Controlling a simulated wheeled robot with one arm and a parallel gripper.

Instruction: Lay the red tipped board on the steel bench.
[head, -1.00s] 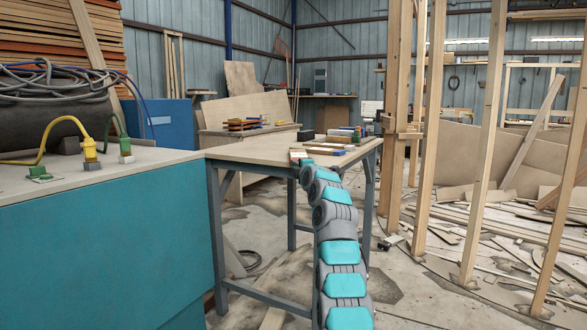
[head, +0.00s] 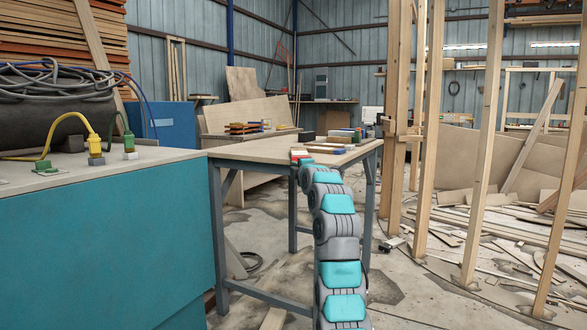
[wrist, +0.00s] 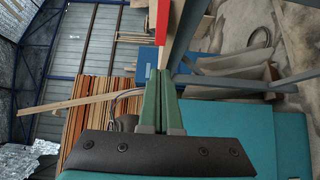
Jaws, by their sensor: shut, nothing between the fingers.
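A board with a red face or tip (wrist: 159,22) and a pale wood edge shows at the top of the wrist view. It lies just past the tips of my gripper (wrist: 158,72), whose green fingers are together and empty. I cannot tell whether the tips touch it. In the head view a red tipped piece (head: 299,153) lies at the near edge of a bench (head: 255,151) with grey steel legs and a pale top. I cannot tell whether both views show the same board. My gripper is hidden in the head view; my arm reaches up toward that edge.
Several boards with coloured ends (head: 336,144) lie on the bench top, whose left part is clear. A teal cabinet (head: 100,240) with plugs and cables stands at the left. Upright timber studs (head: 486,150) and scattered planks fill the right.

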